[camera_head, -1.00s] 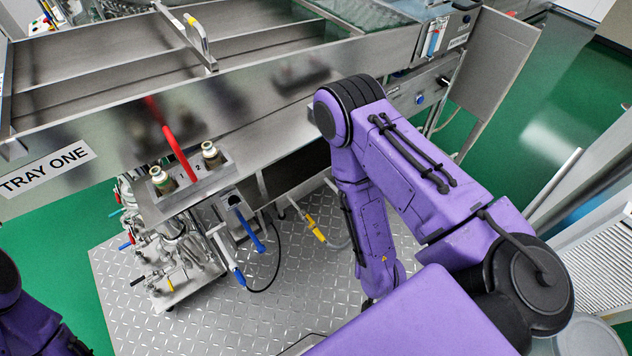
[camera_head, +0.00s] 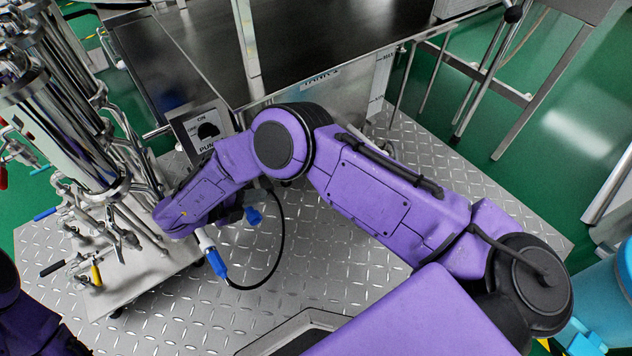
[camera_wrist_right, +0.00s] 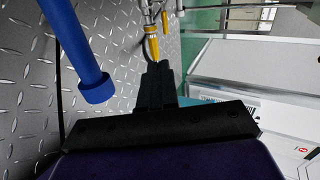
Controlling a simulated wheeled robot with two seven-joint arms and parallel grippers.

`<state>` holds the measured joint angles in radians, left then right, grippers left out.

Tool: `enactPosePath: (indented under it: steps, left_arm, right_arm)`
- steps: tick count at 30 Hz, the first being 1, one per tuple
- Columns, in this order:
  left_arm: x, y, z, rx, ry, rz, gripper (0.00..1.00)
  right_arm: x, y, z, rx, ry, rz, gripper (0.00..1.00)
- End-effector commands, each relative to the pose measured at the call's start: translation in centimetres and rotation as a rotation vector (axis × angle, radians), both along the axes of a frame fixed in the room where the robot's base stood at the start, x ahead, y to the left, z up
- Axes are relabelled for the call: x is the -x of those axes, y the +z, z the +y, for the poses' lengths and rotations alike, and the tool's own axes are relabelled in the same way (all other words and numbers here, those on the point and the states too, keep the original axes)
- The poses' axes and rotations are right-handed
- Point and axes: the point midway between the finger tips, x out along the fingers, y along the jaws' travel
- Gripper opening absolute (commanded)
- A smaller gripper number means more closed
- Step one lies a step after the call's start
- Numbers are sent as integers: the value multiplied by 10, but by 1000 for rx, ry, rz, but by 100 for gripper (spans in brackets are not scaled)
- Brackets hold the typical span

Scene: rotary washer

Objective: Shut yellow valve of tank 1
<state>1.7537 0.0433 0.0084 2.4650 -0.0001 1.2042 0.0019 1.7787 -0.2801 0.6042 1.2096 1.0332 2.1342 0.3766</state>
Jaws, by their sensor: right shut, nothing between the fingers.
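In the right wrist view, my right gripper (camera_wrist_right: 160,70) is shut and empty. Its black fingertips are close to a yellow valve handle (camera_wrist_right: 153,47), which is just beyond them; I cannot tell whether they touch. Another yellow part (camera_wrist_right: 140,17) shows a little farther off. In the head view my right arm reaches left, and its dark gripper (camera_head: 232,212) is partly hidden behind the wrist. The yellow valve near it is hidden there. A tank (camera_head: 345,95) with a partly covered label stands behind the arm. My left gripper is out of view.
A thick blue handle (camera_wrist_right: 75,50) is left of the right gripper. In the head view, a blue-ended hose (camera_head: 218,262), steel pipes (camera_head: 70,110) and a pump switch box (camera_head: 205,130) surround the wrist. The tread-plate floor (camera_head: 330,240) has free room.

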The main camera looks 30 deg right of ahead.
Motion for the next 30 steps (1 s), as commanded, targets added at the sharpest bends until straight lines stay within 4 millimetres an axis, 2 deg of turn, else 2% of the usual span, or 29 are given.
enactPosePath:
  steps: [1, 5, 8, 17, 30]
  left_arm:
    - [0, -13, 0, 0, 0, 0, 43]
    - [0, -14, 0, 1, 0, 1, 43]
    - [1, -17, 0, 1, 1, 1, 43]
    - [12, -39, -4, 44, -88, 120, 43]
    - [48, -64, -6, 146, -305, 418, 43]
  right_arm:
    - [1, -10, 4, -14, -28, -10, 0]
    - [2, -11, 2, -26, -60, -16, 0]
    - [1, -18, -13, -25, -63, -15, 0]
    - [-3, -52, -70, -25, -60, -13, 0]
    - [-10, -102, -152, -24, -57, -15, 0]
